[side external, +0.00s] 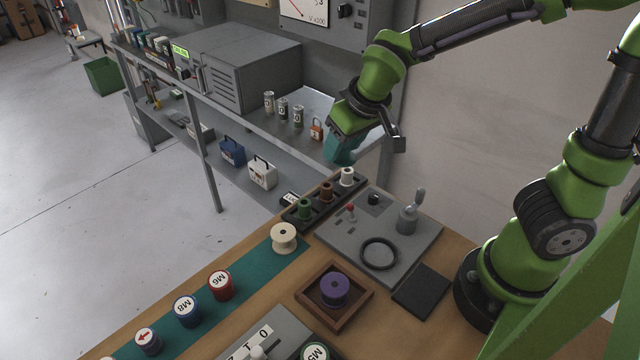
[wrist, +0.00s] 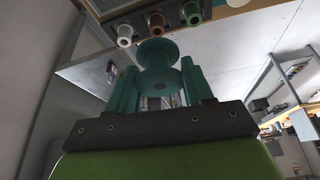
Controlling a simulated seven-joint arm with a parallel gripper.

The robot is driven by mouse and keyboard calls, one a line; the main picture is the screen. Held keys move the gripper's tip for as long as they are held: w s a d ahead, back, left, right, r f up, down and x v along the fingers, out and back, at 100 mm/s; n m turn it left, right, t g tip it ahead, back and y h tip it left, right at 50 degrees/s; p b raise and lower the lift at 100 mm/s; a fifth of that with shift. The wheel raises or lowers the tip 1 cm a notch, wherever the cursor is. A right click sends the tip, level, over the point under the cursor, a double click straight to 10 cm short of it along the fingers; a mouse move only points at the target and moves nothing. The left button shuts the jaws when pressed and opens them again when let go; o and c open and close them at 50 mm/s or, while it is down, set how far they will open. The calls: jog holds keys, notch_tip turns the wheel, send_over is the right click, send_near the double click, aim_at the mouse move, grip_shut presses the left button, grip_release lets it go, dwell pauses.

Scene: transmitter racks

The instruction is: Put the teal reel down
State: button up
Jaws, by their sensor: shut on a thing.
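The teal reel (wrist: 158,54) is held between the two teal fingers of my gripper (wrist: 157,76) in the wrist view, its round flanges showing. In the side external view my gripper (side external: 342,148) hangs in the air by the right end of the grey metal shelf, above and behind the workbench. There the reel is hard to tell from the teal fingers. A black rack (side external: 293,215) on the bench below holds a green reel (side external: 305,208), a brown reel (side external: 326,191) and a white reel (side external: 347,176).
An orange padlock (side external: 316,129) and several cans (side external: 283,109) stand on the shelf close left of my gripper. On the bench are a grey panel (side external: 335,231) with a lever, a wooden tray (side external: 361,310) with a purple reel (side external: 334,289), and a teal mat (side external: 256,264) with several reels.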

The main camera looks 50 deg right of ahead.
jog(key=s+a+f+m+g, duration=0.2)
jog(key=s+m+g, duration=0.4)
jog(key=m, duration=1)
jog(key=s+a+f+m+g, duration=0.25)
jog(key=s+m, duration=0.45)
jog(key=m, duration=1)
jog(key=shift+g, duration=0.35)
jog(key=shift+s+f, duration=0.15)
jog(key=shift+f, duration=3.4)
jog(key=shift+f, duration=0.35)
jog(key=shift+f, duration=0.25)
jog(key=o, duration=1.1)
jog(key=shift+r, duration=0.15)
